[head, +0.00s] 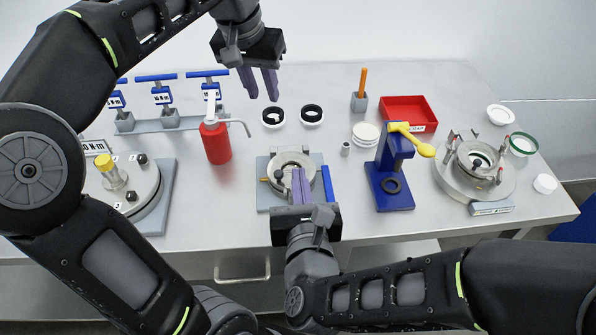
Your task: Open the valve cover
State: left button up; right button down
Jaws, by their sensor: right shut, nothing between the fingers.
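A round metal valve-like body (280,162) sits on a grey plate (263,200) in the middle of the table, with a blue bar (326,182) at its right side. I cannot tell for certain which part is the valve cover. My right gripper (301,178) is shut and empty, with its purple fingers over the front of this body and hiding part of it. I cannot tell whether the fingertips touch it. My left gripper (261,88) hangs higher, behind the body, its two purple fingers a little apart with nothing visible between them.
A red bottle (216,143) stands left of the body. A blue press with a yellow handle (390,170) and a clamped metal vessel (465,180) stand to the right. A red tray (405,112) and black-and-white rings (312,114) lie behind. A round lidded tank (140,190) is at left.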

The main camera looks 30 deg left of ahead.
aim_at(292, 154)
jog(key=k+l, duration=0.8)
jog(key=l, duration=0.1)
